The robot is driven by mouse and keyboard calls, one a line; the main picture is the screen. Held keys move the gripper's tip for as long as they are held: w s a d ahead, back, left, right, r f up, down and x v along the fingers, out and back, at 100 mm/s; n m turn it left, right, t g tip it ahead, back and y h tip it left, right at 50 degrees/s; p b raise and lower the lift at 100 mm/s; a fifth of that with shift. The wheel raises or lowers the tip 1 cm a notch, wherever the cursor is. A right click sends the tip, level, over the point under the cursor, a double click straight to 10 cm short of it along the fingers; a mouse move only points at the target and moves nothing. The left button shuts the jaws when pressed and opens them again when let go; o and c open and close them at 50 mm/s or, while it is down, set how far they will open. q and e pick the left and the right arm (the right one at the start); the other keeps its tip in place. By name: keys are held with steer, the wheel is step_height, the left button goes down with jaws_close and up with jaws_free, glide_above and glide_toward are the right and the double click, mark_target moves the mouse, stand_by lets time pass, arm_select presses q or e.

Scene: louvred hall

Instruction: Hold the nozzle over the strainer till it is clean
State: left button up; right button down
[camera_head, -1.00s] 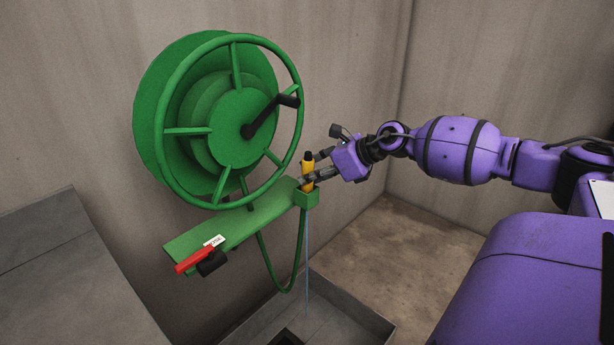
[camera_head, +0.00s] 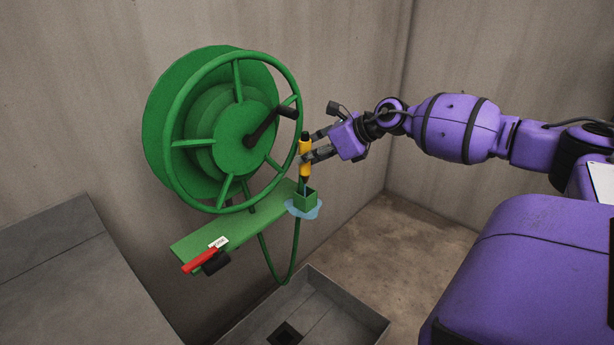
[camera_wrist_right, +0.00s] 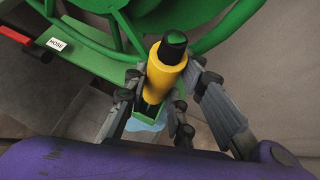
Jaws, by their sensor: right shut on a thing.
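The nozzle (camera_head: 304,157) is yellow with black ends and stands upright between the fingers of my right gripper (camera_head: 314,148), which is shut on it. It also shows in the right wrist view (camera_wrist_right: 165,75), between the two fingers. The nozzle is just above the small green square holder (camera_head: 305,201) at the end of the green bracket. A pale blue patch of water (camera_head: 318,211) spreads around the holder. No strainer can be made out in either view. My left gripper is not in view.
The green hose reel (camera_head: 215,130) with a black crank is on the wall. A red-handled valve (camera_head: 200,261) with a "HOSE" label is on the bracket (camera_head: 235,228). Below is a grey basin (camera_head: 350,312) with a dark drain. A grey counter (camera_head: 70,275) is at left.

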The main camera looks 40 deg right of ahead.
step_height(320, 180, up, 2)
steer(key=shift+r+p, duration=0.15)
steer(key=shift+p, duration=0.25)
